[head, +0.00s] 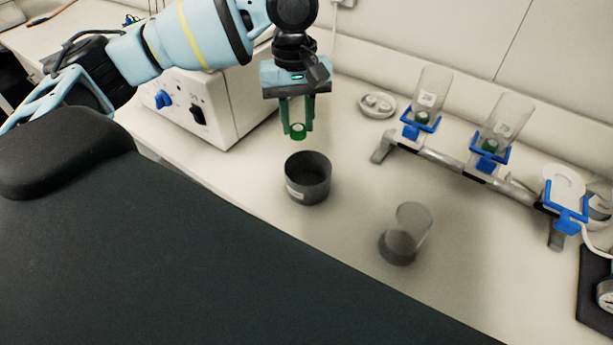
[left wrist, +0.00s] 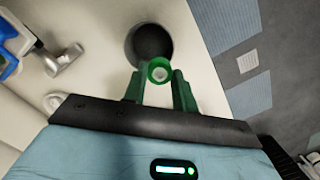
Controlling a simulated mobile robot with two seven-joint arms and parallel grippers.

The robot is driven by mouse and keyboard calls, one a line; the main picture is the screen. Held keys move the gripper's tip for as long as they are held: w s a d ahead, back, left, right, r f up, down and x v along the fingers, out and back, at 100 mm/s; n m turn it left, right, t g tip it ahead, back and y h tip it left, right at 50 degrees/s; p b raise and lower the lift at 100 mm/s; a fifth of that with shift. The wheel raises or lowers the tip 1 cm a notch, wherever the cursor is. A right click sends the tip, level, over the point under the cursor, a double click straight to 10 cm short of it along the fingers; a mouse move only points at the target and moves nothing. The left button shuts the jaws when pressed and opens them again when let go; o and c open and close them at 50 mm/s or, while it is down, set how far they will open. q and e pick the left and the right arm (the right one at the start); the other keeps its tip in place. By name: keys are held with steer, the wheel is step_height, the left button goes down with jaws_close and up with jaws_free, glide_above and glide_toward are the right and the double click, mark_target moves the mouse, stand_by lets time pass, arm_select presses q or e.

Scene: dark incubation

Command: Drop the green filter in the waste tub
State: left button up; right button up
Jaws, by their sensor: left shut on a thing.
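The green filter (head: 298,131) is a small green ring-shaped piece with a pale centre. My left gripper (head: 297,124), with green fingers, is shut on it and points down. In the left wrist view the filter (left wrist: 159,71) sits between the two fingertips of my left gripper (left wrist: 160,80). The waste tub (head: 307,178) is a dark grey, round, open tub with a pale label, standing on the bench. In the head view the filter is above the tub's back rim, apart from it. In the left wrist view the tub (left wrist: 150,42) shows just beyond the filter. My right gripper is not in view.
A grey clear-walled cup (head: 407,233) stands to the right of the tub. A rack (head: 455,168) with blue holders and clear funnels stands along the wall. A white machine (head: 207,108) with knobs is behind my left arm. A white dish (head: 378,105) lies near the wall.

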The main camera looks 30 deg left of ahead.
arm_select(q)
steer(key=shift+f, duration=2.2)
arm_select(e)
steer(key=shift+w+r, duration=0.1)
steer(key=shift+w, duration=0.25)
arm_select(q)
steer(key=o, duration=1)
steer(key=shift+w+a+r, duration=0.1)
steer(key=shift+w+r, duration=0.05)
steer(key=shift+r, duration=1.15)
steer(key=shift+w+a+r, duration=0.1)
steer(key=shift+r, duration=1.2)
steer(key=shift+w+a+r, duration=0.1)
steer(key=shift+w+r, duration=0.05)
steer(key=shift+r, duration=1.15)
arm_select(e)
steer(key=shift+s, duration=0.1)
